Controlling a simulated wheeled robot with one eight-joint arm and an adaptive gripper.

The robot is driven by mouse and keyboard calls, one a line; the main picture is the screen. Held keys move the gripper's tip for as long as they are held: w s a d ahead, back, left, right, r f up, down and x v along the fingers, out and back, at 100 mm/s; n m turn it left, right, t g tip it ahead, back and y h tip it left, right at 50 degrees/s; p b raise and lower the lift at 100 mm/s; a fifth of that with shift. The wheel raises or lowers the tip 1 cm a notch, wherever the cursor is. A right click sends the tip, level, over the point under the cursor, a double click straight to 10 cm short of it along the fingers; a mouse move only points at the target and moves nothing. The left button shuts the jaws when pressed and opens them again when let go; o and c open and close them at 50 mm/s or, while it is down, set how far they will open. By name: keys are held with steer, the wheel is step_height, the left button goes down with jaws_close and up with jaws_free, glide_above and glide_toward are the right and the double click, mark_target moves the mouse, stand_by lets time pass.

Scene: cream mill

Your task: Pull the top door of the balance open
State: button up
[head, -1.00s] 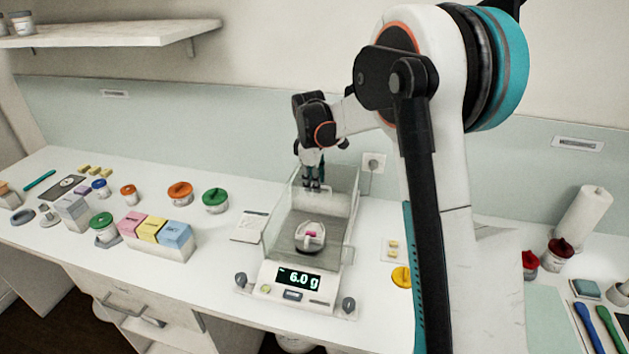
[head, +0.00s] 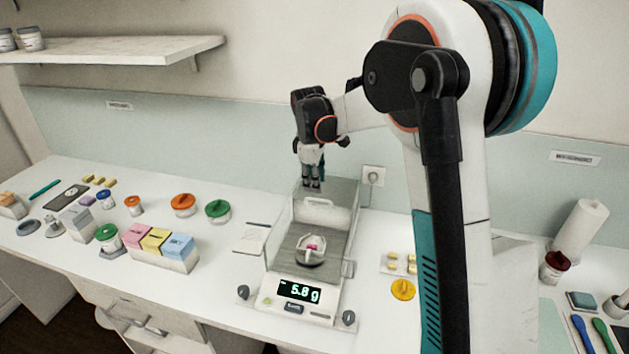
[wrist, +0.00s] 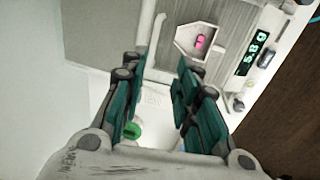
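The balance (head: 275,299) stands on the bench, its display reading 5.8 g. A weighing boat (head: 309,258) with something pink in it sits inside the clear-walled chamber; the boat also shows in the wrist view (wrist: 192,48). A pale handle (head: 318,202) lies toward the back of the chamber on what looks like the top door (head: 335,218). How far the door stands open is hard to tell. My gripper (head: 312,187) points down by the back of the balance, just behind the handle. In the wrist view my gripper (wrist: 160,80) has its fingers apart with nothing between them.
Lidded jars, including a green one (head: 217,210), and pink, yellow and blue boxes (head: 155,241) stand left of the balance. A notepad (head: 250,238) lies close on its left. A yellow lid (head: 402,290) lies to its right. The wall is close behind.

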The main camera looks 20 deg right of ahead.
step_height(320, 180, up, 8)
steer(key=s+p, duration=0.1)
steer(key=p, duration=0.3)
steer(key=shift+s+a, duration=0.2)
steer(key=shift+a, duration=0.25)
steer(key=shift+r, duration=0.1)
stand_by(0.6)
step_height(320, 180, up, 12)
steer(key=s+a, duration=0.1)
steer(key=shift+s+a, duration=0.2)
steer(key=shift+s, duration=0.2)
steer(key=shift+f, duration=0.2)
steer(key=s+a+f+m+t+b, duration=0.1)
steer(key=s+a+f+m+b, duration=0.1)
steer(key=s+f+b, duration=0.4)
steer(key=s+a+f+m+t+b, duration=0.2)
steer(key=s+f+m+b, duration=0.3)
steer(key=s+f, duration=0.8)
steer(key=s+a+f+m+t+y+b, duration=0.1)
steer(key=s+f+m+t+b, duration=0.1)
steer(key=s+f+b, duration=0.7)
steer(key=s+m, duration=0.1)
steer(key=s, duration=0.2)
steer(key=shift+s+a+f+m, duration=0.2)
steer(key=shift+a+f+m, duration=0.2)
